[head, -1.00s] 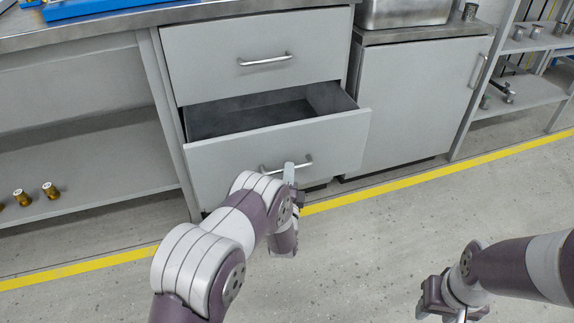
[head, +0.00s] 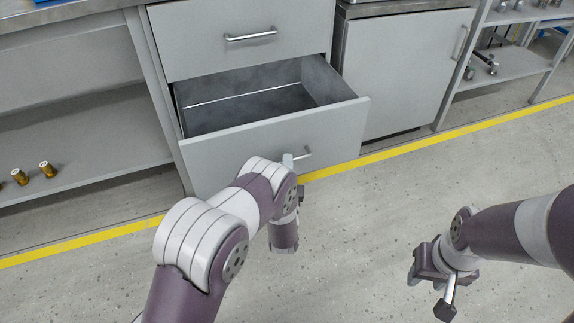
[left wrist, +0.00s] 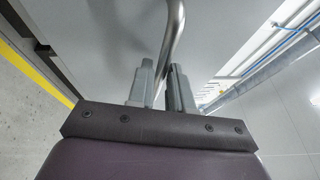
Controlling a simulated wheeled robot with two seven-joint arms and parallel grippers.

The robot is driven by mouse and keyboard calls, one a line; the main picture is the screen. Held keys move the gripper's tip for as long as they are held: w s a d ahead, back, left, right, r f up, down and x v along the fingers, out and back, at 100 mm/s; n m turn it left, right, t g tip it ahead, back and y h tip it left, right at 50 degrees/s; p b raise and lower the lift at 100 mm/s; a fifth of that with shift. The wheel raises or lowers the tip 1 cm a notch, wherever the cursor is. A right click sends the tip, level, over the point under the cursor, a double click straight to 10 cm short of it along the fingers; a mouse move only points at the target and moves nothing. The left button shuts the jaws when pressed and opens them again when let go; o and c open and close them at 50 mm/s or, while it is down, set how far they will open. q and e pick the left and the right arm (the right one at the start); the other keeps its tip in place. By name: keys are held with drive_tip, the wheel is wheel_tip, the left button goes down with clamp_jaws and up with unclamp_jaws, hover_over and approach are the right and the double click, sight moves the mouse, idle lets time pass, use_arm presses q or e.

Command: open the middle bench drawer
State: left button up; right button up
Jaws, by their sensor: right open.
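The middle drawer (head: 340,135) of the grey bench stands well open under the closed top drawer, and its inside looks empty. Its metal bar handle (head: 307,152) shows at the front, partly hidden by my left arm. My left gripper (head: 289,161) is at this handle. In the left wrist view the handle bar (left wrist: 176,25) runs down between the two fingers of my left gripper (left wrist: 163,88), which sit close around it. My right gripper (head: 430,290) is open and empty above the floor, away from the bench.
The top drawer (head: 200,40) is closed. A grey cabinet (head: 400,75) stands right of the drawers, with a shelf rack (head: 515,65) beyond. Several brass fittings (head: 47,169) sit on the low shelf (head: 100,150) at left. The floor (head: 370,220) before the drawers is clear.

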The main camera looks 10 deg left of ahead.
use_arm(q)
drive_tip(key=shift+o, duration=0.9)
drive_tip(key=p+v, duration=0.4)
drive_tip(key=v, duration=0.8)
drive_tip(key=shift+s, duration=0.35)
drive_tip(key=shift+f, duration=0.15)
